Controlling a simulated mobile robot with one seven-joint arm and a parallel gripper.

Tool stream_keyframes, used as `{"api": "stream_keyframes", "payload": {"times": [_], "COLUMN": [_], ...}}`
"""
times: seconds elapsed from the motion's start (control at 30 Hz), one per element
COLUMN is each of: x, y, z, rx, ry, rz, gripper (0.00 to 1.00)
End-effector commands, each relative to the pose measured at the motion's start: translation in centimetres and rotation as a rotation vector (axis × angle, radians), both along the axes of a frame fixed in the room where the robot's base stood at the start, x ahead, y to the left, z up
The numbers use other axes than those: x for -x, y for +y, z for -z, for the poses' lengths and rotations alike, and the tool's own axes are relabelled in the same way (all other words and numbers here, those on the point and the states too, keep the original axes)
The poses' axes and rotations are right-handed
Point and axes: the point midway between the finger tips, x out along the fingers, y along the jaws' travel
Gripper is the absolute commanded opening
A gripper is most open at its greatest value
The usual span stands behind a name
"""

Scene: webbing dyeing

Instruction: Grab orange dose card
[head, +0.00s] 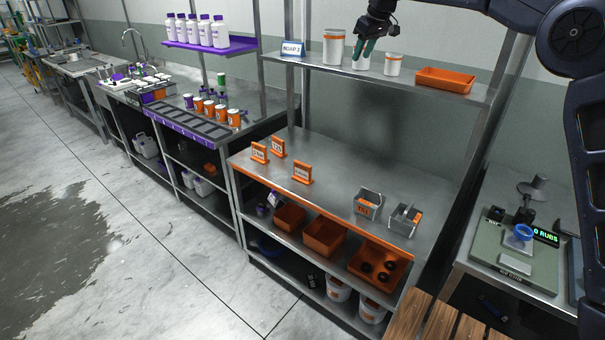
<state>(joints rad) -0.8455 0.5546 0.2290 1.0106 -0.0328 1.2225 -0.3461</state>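Three orange cards with white labels stand upright on the steel table: one at the left (259,152), one just behind it (278,147) and one further right (302,174). Their print is too small to read, so I cannot tell which is the dose card. My gripper (364,51) points down at the upper shelf, well above and to the right of the cards. Its green fingers overlap a white jar (362,64) in the picture and hide its top. I cannot tell whether they touch it or how far apart they are.
The upper shelf (300,63) holds more white jars with orange bands, an orange tray (445,80) and a label sign (292,48). Two small grey bins (367,203) (405,219) stand at the table's right. The tabletop between the cards and bins is clear.

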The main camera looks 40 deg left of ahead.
Motion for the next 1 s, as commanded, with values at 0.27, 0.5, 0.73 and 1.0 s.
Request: {"api": "stream_keyframes", "payload": {"times": [0.27,0.5,0.73,1.0], "x": [3.7,5.7,7.1,7.5], "y": [8.3,11.7,13.9,14.6], "z": [3.8,5.7,7.0,9.4], "rx": [-0.012,-0.018,-0.022,-0.022], "ry": [0.019,0.029,0.035,0.037], "rz": [-0.116,-0.166,-0.197,-0.209], "gripper": [0.38,0.38,0.38,0.38]}}
